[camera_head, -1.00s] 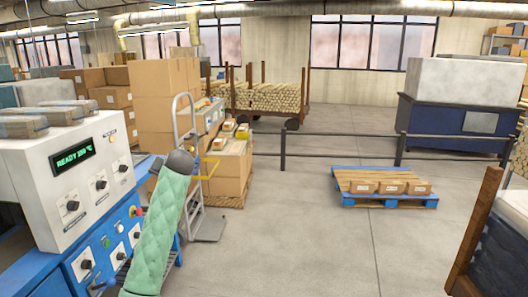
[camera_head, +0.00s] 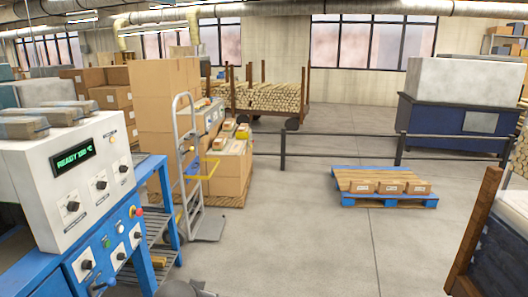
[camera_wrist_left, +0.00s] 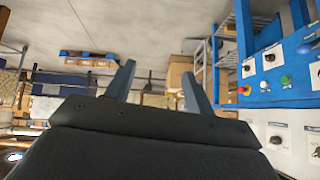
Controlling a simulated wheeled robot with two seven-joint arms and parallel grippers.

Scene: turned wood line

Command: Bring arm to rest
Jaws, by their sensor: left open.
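My left gripper (camera_wrist_left: 158,85) shows in the left wrist view, its two grey fingers apart with nothing between them. In the head view only a small grey piece of my left arm shows at the bottom edge, left of centre. No fingertips can be made out there. My right gripper is in neither view.
A blue machine with a white control panel (camera_head: 78,187) stands close on the left. Beyond it are a hand truck (camera_head: 187,160) and stacked cartons (camera_head: 166,100). A blue-edged pallet (camera_head: 388,202) with small boxes lies right of centre. The middle floor is clear.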

